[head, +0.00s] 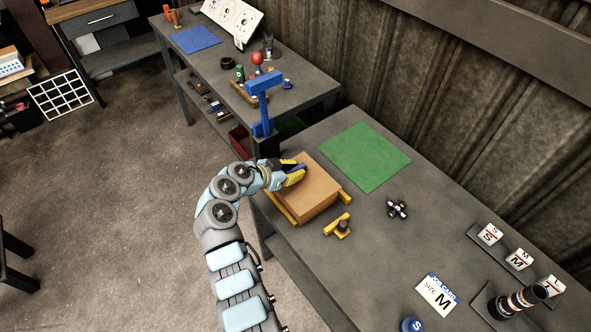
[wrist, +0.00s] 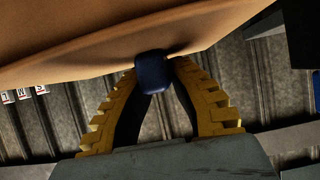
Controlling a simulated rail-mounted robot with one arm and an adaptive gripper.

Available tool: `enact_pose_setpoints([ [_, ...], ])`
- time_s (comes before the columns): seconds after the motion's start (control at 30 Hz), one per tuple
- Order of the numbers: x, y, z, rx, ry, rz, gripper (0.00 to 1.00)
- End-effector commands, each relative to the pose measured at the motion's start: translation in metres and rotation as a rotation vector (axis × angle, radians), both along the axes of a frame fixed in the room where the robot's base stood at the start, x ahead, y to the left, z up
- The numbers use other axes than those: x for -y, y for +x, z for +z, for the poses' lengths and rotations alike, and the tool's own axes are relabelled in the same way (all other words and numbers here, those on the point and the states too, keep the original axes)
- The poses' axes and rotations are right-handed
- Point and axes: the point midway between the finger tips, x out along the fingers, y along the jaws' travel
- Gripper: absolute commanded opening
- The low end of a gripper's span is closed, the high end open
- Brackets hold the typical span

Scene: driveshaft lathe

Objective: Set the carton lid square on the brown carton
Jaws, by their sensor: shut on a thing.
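The brown carton (head: 318,208) stands on the grey bench between yellow guide bars. The carton lid (head: 318,178) appears as the tan top face over it. In the head view I cannot tell a seam or gap between lid and carton. My gripper (head: 294,172) reaches in from the left, over the lid's far left part. In the wrist view the lid (wrist: 70,35) shows as a broad brown surface along the top. My gripper (wrist: 155,72) is shut on the lid's dark blue knob (wrist: 151,74). The knob is hidden in the head view.
A yellow guide bar (head: 282,209) lies left of the carton, and a yellow bracket (head: 338,227) stands in front. A green mat (head: 364,157) lies bare behind. A small black part (head: 397,209) is at right. A blue stand (head: 263,100) rises behind my gripper.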

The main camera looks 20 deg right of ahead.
Motion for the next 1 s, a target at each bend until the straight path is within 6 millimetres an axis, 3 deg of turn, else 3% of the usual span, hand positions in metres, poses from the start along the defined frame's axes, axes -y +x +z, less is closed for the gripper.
enact_pose_setpoints([
  [0.1,0.000,0.000,0.000,0.000,0.000,0.000,0.00],
  [0.13,0.000,0.000,0.000,0.000,0.000,0.000,0.22],
  [0.2,0.000,0.000,0.000,0.000,0.000,0.000,0.42],
  [0.67,-0.008,-0.002,0.004,-0.001,0.000,0.000,0.44],
  [1.0,-0.059,-0.014,0.033,0.003,0.000,0.004,0.44],
])
